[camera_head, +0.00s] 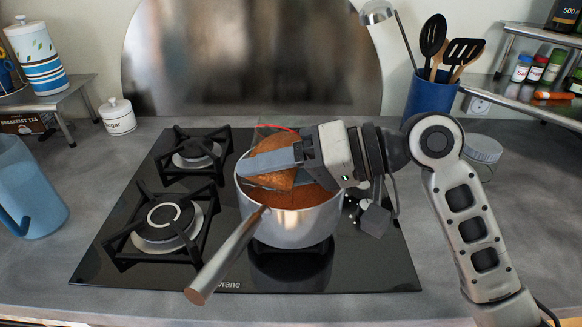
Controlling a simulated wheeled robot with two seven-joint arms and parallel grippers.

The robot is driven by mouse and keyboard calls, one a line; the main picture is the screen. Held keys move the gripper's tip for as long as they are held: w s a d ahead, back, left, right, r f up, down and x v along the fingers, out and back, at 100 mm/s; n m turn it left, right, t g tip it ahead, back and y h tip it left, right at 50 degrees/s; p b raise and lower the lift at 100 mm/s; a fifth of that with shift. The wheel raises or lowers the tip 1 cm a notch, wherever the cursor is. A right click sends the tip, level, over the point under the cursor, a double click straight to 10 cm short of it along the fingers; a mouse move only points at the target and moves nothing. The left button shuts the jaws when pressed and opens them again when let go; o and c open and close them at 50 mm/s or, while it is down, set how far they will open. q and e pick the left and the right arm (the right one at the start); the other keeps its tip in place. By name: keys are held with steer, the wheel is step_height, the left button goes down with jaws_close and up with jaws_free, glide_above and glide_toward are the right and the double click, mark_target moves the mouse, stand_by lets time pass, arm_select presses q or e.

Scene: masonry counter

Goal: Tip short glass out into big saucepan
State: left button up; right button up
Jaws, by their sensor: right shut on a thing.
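The big saucepan (290,226) is silver and stands on the hob, its long handle pointing to the lower left. Reddish-brown contents (309,196) show inside it. My right gripper (249,170) comes in from the right over the pan and is shut on the short glass (273,146). The glass is strongly tilted, over the pan's opening, with orange-brown contents showing in it. My fingers cover part of the glass, so its lower edge and any stream from it are hard to make out. My left gripper is not in view.
The black gas hob (110,235) has burner grates left of the pan. A blue jug (30,190) stands at the far left, a sugar jar (117,117) behind it. A blue utensil holder (430,98) and a small glass jar (481,154) are on the right.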

stand_by(0.7)
steer(key=shift+s+r+m+g+y+p, duration=0.1)
steer(key=shift+r+m+g+y+p, duration=0.25)
steer(key=shift+r+m, duration=0.35)
stand_by(2.4)
steer(key=shift+f+m+g+y, duration=0.25)
steer(key=shift+f+m, duration=0.05)
steer(key=shift+m, duration=0.4)
stand_by(2.2)
steer(key=shift+r+m, duration=0.25)
steer(key=shift+m, duration=0.05)
stand_by(1.0)
